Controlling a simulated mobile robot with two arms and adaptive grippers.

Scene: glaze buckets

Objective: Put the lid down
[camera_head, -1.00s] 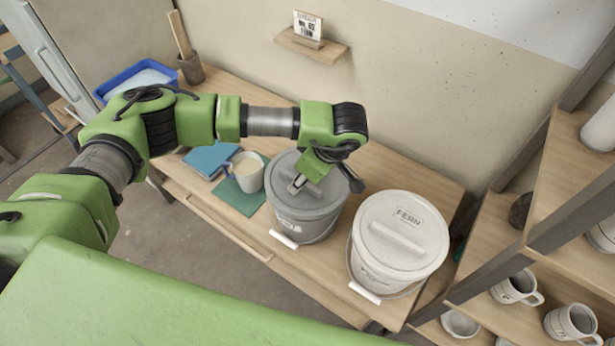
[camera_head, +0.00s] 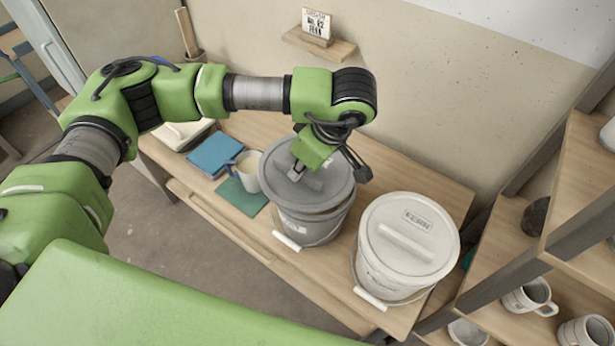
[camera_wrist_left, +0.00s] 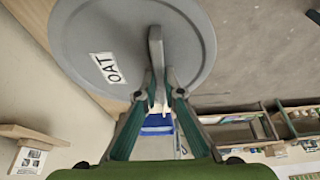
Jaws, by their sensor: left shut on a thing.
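My left gripper (camera_head: 298,172) is shut on the handle of the grey lid (camera_head: 330,188). The lid is over the grey bucket (camera_head: 313,228), roughly lined up with it. A thin strip of the bucket's rim shows below the lid's near edge, so the lid looks slightly raised; the exact gap is hard to tell. In the left wrist view the fingers (camera_wrist_left: 158,98) pinch the handle of the lid (camera_wrist_left: 90,35), which bears a white label. My right gripper is not in view.
A white lidded bucket (camera_head: 385,275) stands close on the right. A mug (camera_head: 247,172) on a green mat (camera_head: 240,198) and a blue book (camera_head: 215,155) are to the left. A small wall shelf (camera_head: 318,46) is behind; shelving with mugs (camera_head: 530,298) is at right.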

